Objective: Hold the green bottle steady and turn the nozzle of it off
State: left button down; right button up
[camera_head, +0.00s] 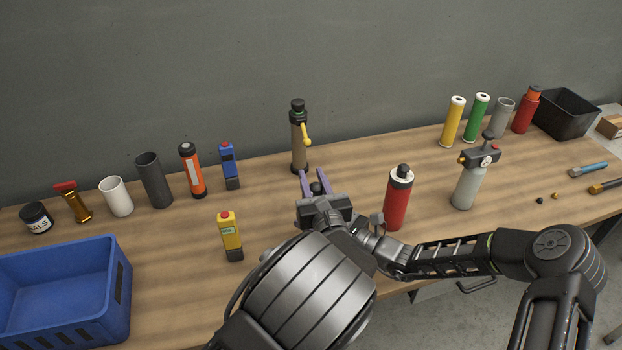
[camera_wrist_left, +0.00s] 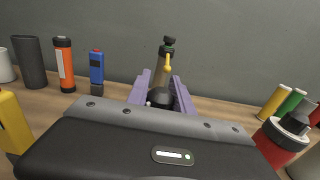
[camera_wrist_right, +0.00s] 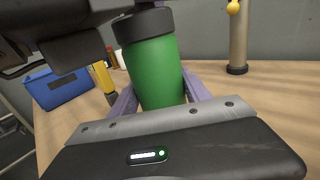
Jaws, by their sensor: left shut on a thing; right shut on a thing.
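The green bottle (camera_wrist_right: 155,73) stands upright in the right wrist view, with a black collar at its top. My right gripper (camera_wrist_right: 160,92) is shut around its body. In the head view the green body is hidden behind my left gripper (camera_head: 319,184), and little of my right gripper can be made out. The dark rounded nozzle (camera_wrist_left: 160,99) sits between my left gripper's purple fingers in the left wrist view, and that gripper is shut on it. My left gripper's dark body also shows above the bottle in the right wrist view. The nozzle's turn angle cannot be told.
A tan bottle with a yellow lever (camera_head: 299,142) stands just behind. A red bottle (camera_head: 397,201) is close on the right, and a yellow device (camera_head: 231,238) is on the left. A blue crate (camera_head: 127,285) fills the left front. Several cylinders line the back.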

pick_arm(q)
jog(key=shift+d+m+h, duration=0.15)
jog(key=shift+m+h, duration=0.45)
jog(key=shift+h, duration=0.5)
jog(key=c, duration=1.1)
grip_release()
jog(key=s+d, duration=0.1)
jog(key=s, duration=1.1)
jog(key=shift+d, duration=0.3)
